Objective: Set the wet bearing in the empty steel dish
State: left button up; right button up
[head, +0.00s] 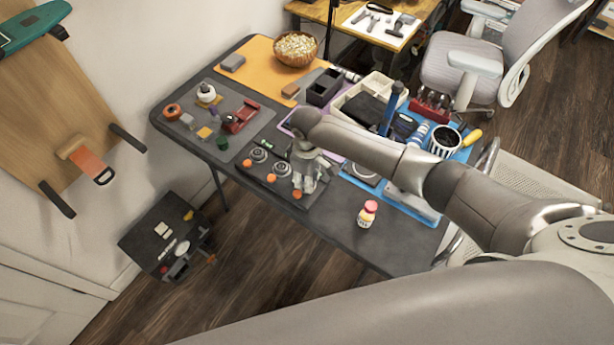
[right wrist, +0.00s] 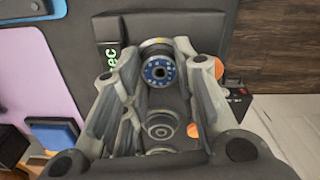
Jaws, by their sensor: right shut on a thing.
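My right gripper (head: 308,182) is over the right part of a dark tray (head: 318,200) on the table. In the right wrist view, my right gripper (right wrist: 152,72) is shut on a bearing with a blue face (right wrist: 160,72). I cannot tell whether it is wet. Round steel dishes (head: 259,154) (head: 281,168) stand on the tray, left of the gripper. In the right wrist view, a round ringed dish (right wrist: 160,128) shows below the held bearing. Too little detail shows to tell which dish is empty. My left gripper is out of view.
Several orange pieces (head: 271,178) lie along the tray's front edge. A white bottle with a red cap (head: 367,214) stands right of the tray. A grey mat with small items (head: 190,130) lies to the left. A blue mat with tools and a cup (head: 425,210) lies to the right.

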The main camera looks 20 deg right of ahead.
jog(key=shift+s+f, duration=0.15)
jog(key=shift+f, duration=0.05)
jog(key=o, duration=1)
jog(key=shift+o, duration=0.2)
jog(key=o, duration=0.5)
jog(key=shift+r, duration=0.2)
jog(key=shift+r+p, duration=3.4)
jog(key=shift+p, duration=0.55)
